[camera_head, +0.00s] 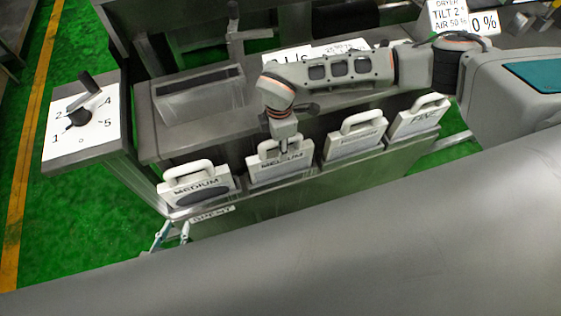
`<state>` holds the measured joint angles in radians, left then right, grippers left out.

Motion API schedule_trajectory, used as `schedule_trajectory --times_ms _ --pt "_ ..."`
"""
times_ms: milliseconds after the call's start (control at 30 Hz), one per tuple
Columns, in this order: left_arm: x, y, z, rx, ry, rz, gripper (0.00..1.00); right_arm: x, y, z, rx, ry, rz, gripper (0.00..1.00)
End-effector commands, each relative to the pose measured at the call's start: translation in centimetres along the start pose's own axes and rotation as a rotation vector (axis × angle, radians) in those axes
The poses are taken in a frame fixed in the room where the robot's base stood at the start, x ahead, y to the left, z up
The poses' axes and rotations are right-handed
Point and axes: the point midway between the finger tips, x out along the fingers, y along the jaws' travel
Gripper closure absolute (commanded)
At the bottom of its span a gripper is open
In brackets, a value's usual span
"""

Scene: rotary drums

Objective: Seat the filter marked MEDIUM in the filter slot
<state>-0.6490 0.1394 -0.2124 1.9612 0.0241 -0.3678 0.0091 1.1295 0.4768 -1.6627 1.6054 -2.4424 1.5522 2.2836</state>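A white filter marked MEDIUM (281,170) stands upright in the front rack, second from the left. My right gripper is not in view.
A filter with unclear lettering (354,140) and one marked FINE (417,119) stand to the right in the rack. A numbered dial (79,117) stands at the left. A sign reading DRYER TILT (449,16) is at the top right. Green floor shows at left.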

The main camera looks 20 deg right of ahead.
Motion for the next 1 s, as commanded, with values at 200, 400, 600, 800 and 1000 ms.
schedule_trajectory --times_ms 200,400,600,800,1000 --pt "-0.2 -0.1 -0.2 0.0 0.0 0.0 0.73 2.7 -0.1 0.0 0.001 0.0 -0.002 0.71" --pt "-0.2 -0.1 -0.2 0.0 0.0 0.0 0.73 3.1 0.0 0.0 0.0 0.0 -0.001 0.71" --pt "-0.2 -0.1 -0.3 0.0 0.001 0.0 0.73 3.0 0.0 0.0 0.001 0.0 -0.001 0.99" --pt "-0.2 -0.1 -0.3 0.0 0.001 0.0 0.73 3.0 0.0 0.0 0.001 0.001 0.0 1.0" --pt "-0.2 -0.1 -0.3 0.0 0.001 0.0 0.73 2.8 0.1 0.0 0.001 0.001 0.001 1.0"
